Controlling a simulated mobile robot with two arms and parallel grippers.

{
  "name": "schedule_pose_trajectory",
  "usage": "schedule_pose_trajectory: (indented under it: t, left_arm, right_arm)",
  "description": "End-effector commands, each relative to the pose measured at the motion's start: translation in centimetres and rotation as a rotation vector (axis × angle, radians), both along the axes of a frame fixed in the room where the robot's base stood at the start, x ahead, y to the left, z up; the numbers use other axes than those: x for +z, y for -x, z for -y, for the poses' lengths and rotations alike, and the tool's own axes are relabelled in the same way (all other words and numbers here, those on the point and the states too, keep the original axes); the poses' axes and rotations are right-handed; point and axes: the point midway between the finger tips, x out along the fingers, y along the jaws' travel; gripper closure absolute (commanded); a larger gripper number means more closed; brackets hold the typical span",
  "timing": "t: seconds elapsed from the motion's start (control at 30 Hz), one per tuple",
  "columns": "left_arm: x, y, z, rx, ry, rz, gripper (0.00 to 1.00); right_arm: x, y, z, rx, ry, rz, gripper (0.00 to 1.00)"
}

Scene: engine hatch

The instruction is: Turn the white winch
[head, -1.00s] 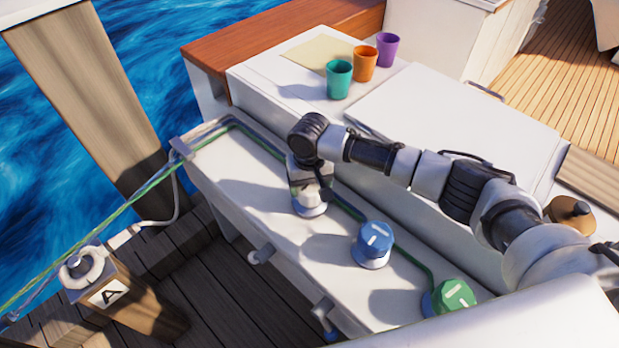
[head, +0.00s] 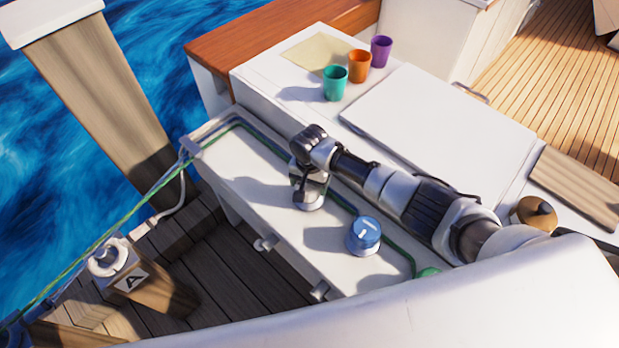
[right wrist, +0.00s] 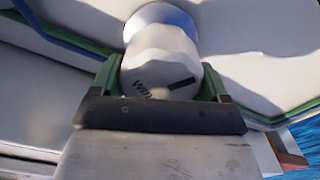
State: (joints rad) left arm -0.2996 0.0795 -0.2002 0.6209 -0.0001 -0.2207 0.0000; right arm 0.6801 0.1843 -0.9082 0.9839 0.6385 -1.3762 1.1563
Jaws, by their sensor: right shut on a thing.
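The white winch (right wrist: 160,58) fills the middle of the right wrist view, a faceted white knob with dark lettering and a dark mark on top. My right gripper (right wrist: 160,88) is shut on it, with one green finger on each side. In the head view the right gripper (head: 309,188) is over the winch on the white ledge (head: 250,188), and it hides most of the winch. Only the pale base shows below the gripper. My left gripper is not in view.
A blue winch (head: 364,234) stands to the right on the ledge. A green winch (head: 428,272) is mostly hidden behind a large white surface. Teal (head: 335,83), orange (head: 359,66) and purple (head: 381,52) cups stand behind. A green rope (head: 390,250) runs along the ledge.

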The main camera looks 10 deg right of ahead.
Motion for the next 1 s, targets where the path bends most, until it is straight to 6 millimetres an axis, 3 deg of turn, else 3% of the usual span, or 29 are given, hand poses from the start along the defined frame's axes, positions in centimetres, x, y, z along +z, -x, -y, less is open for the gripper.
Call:
schedule_pose_trajectory:
  t: [0.47, 0.5, 0.67, 1.0]
  left_arm:
    - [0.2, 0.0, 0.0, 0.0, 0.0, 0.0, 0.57]
    - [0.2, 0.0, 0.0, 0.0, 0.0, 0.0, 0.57]
    - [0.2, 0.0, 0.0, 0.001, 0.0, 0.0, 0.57]
    - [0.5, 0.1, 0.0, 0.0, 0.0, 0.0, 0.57]
  right_arm:
    - [0.0, -0.1, 0.1, -0.016, 0.003, 0.001, 0.49]
    - [0.0, -0.1, 0.1, -0.016, 0.004, 0.002, 0.23]
    - [0.0, 0.0, 0.1, -0.016, 0.002, 0.002, 0.0]
    - [1.1, -0.1, 0.0, -0.015, -0.001, 0.003, 0.0]
